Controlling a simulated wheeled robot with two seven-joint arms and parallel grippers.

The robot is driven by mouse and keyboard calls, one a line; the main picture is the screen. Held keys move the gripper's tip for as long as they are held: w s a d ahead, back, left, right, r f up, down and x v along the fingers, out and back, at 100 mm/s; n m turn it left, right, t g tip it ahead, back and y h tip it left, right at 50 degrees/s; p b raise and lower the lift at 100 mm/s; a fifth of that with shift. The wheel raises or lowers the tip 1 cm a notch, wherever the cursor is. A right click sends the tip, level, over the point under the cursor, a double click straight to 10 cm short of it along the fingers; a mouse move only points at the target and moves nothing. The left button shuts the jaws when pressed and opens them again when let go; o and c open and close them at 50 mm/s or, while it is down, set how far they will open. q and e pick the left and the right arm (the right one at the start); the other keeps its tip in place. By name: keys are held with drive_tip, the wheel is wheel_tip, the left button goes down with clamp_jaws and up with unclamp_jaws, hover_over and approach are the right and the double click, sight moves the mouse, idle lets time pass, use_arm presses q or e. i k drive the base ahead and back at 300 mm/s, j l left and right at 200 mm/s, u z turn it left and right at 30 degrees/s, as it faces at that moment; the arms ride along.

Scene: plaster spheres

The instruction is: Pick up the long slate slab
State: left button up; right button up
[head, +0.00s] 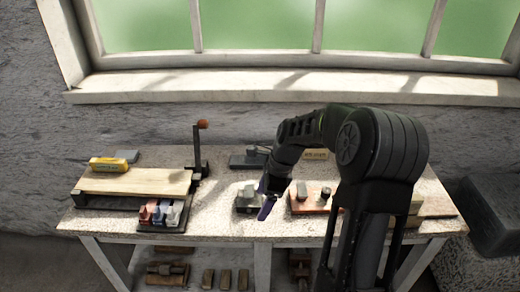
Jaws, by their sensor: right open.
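No long slate slab can be picked out for certain. A small grey block (126,156) lies at the back left of the bench, behind a yellow block. A flat dark grey piece (243,161) lies at the back middle, partly behind my right arm. My right gripper (267,207) is open and low over the middle of the bench, pointing down. A small grey block (246,198) is right beside its purple fingers; whether they touch it I cannot tell. My left gripper is out of view.
A pale board (133,182) with a yellow block (108,164) on it stands on the left of the bench (215,215). An upright crank post (198,150) is beside it. A reddish board (312,198) with small pieces is right of the gripper. My arm hides the right side.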

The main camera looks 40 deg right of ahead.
sight(236, 161)
drive_tip(key=i+l, duration=0.7)
drive_tip(key=l, duration=0.25)
